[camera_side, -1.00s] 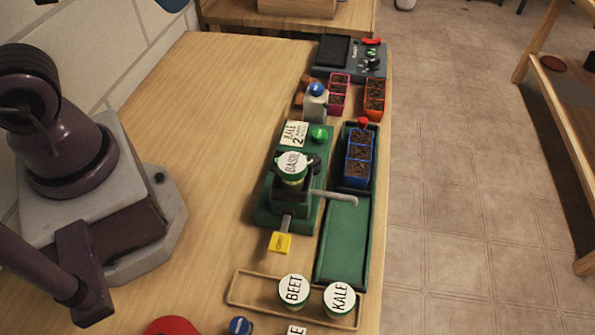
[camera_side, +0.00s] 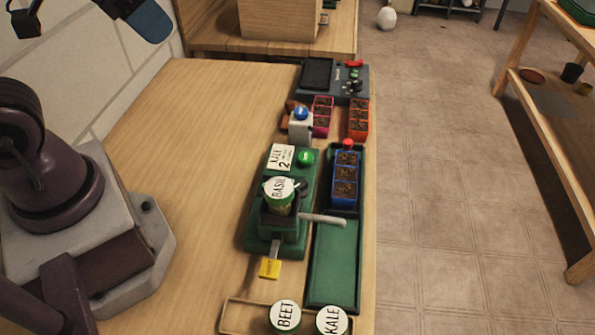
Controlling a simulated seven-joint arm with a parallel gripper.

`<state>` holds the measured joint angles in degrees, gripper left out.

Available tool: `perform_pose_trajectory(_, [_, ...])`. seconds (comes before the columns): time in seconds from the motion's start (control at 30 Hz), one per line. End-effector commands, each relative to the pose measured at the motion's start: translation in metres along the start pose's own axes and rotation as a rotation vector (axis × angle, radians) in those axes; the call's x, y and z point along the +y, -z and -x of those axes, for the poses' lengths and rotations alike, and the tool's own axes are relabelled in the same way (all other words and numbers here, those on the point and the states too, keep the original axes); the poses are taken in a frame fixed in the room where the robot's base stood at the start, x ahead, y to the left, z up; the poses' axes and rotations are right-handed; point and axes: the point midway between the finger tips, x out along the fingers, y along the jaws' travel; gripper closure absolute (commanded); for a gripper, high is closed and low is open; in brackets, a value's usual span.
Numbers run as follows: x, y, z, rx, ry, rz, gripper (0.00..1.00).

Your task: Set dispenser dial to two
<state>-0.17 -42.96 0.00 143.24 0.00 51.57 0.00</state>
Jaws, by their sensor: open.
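The green dispenser (camera_side: 256,233) stands on the wooden bench with a white-lidded BASIL canister (camera_side: 281,190) on top. A small dark round knob (camera_side: 301,187), which looks like its dial, shows beside the canister's right edge. Its setting is too small to read. A white card (camera_side: 281,157) reading KALE 2 lies at the dispenser's far end, beside a green button (camera_side: 306,157). A grey lever (camera_side: 322,219) sticks out to the right, and a yellow tag (camera_side: 270,268) is at the near end.
A blue seedling tray (camera_side: 345,180) sits in the green track (camera_side: 335,262) right of the dispenser. BEET (camera_side: 285,315) and KALE (camera_side: 332,321) canisters stand in a wooden holder in front. A dark console (camera_side: 350,82) is at the back. The bench left of the dispenser is clear.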

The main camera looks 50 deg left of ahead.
Motion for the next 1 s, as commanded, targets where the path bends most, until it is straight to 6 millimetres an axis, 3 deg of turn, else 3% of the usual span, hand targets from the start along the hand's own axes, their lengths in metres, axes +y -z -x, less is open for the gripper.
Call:
perform_pose_trajectory(0.17, [-0.003, -0.003, -0.022, -0.113, 0.023, 0.008, 0.57])
perform_pose_trajectory(0.27, [0.008, 0.005, -0.043, -0.205, 0.005, 0.012, 0.57])
perform_pose_trajectory(0.43, [0.056, 0.051, -0.089, -0.215, -0.152, 0.150, 0.57])
perform_pose_trajectory(0.57, [0.098, 0.099, -0.128, -0.158, -0.301, 0.373, 0.57])
perform_pose_trajectory(0.7, [0.133, 0.154, -0.170, -0.088, -0.444, 0.732, 0.57])
perform_pose_trajectory(0.8, [0.144, 0.191, -0.201, -0.043, -0.504, 1.068, 0.57])
perform_pose_trajectory(0.9, [0.140, 0.219, -0.236, -0.012, -0.498, 1.468, 0.57])
perform_pose_trajectory(1.0, [0.125, 0.228, -0.274, -0.006, -0.392, 1.907, 0.57])
